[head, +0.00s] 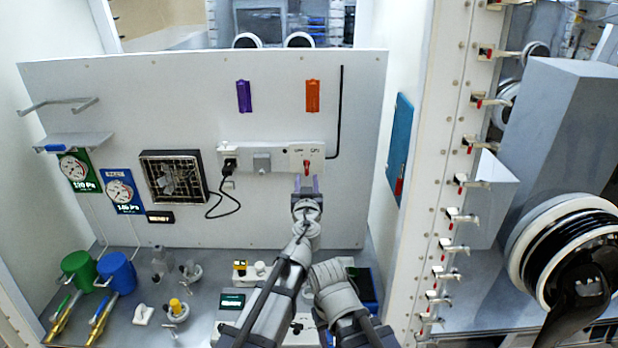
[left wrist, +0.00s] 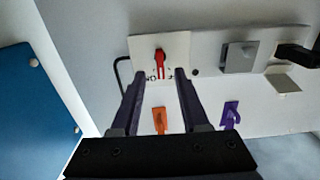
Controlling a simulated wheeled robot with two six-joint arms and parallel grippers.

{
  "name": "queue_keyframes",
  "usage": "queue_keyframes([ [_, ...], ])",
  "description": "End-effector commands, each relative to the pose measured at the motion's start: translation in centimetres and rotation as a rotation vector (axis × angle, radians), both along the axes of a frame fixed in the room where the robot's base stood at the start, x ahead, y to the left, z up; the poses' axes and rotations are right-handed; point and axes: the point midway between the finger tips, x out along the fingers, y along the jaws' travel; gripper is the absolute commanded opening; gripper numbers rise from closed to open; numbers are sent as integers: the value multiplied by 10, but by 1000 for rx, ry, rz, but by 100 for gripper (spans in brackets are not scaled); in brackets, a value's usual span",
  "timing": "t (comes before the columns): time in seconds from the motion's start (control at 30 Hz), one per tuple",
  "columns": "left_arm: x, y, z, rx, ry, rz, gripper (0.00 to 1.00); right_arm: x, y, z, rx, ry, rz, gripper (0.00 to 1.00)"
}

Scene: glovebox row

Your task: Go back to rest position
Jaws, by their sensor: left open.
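My left gripper (head: 306,184) is open and empty in front of the back panel, just below the red switch (head: 306,163) on its pale plate. In the left wrist view the two dark fingers of my left gripper (left wrist: 164,74) stand apart, with the red switch (left wrist: 160,58) seen between and beyond their tips. Nothing is between the fingers. I cannot tell whether a fingertip touches the plate. My right gripper does not show.
The back panel (head: 110,95) carries a purple tag (head: 244,96), an orange tag (head: 312,95), a black plug (head: 230,164) and a vent (head: 174,178). Green (head: 80,268) and blue (head: 117,270) cylinders stand at the left. A blue board (head: 399,150) hangs on the right wall.

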Motion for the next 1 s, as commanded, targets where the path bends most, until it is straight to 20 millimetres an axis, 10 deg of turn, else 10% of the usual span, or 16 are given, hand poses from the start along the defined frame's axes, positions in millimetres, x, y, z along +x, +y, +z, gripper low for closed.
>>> queue_keyframes([
  [0.57,-26,11,-1,0,4,15,45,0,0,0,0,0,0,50],
  [0.77,-40,87,-27,12,124,229,45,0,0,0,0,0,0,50],
  [1.0,-118,196,-125,44,649,497,45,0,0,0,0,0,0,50],
])
